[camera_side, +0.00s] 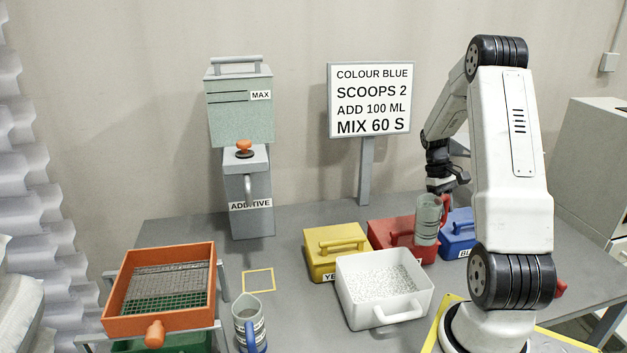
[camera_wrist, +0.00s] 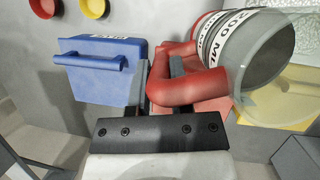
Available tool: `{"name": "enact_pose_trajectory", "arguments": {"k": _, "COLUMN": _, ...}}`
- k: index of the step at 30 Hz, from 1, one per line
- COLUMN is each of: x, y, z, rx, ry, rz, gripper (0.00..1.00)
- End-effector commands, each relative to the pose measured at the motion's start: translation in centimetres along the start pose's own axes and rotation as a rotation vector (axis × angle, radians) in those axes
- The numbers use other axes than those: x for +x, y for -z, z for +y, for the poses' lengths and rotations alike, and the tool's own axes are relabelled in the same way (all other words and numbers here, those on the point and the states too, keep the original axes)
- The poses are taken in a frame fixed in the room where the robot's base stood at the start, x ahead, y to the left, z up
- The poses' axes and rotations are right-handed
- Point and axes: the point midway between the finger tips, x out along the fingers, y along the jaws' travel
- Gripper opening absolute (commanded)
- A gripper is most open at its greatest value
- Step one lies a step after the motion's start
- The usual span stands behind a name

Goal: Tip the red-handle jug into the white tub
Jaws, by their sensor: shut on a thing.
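The red-handle jug (camera_side: 427,221) is grey-green and see-through, and hangs in the air at the right of the side view, roughly upright. My gripper (camera_side: 440,187) is shut on its red handle, which fills the middle of the wrist view (camera_wrist: 187,87). The wrist view also shows the jug's body (camera_wrist: 245,50) with a "200 M…" marking, partly cut off. The white tub (camera_side: 357,315) stands on the table, in front and to the left of the jug in the side view, with pale granules inside. The jug is apart from the tub.
Yellow (camera_side: 335,262), red (camera_side: 384,237) and blue (camera_side: 457,239) lidded boxes stand behind the tub. The blue box also shows in the wrist view (camera_wrist: 98,75). A blue-handled jug (camera_side: 247,318), orange sieve (camera_side: 198,316) and additive dispenser (camera_side: 250,205) are at left.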

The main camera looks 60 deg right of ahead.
Motion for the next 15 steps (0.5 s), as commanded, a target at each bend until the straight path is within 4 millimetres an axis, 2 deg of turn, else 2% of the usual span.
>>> {"name": "enact_pose_trajectory", "arguments": {"k": 15, "x": -2.1, "y": -1.2, "z": -1.9, "rx": 0.096, "ry": -0.236, "rz": 0.049, "gripper": 0.0}}
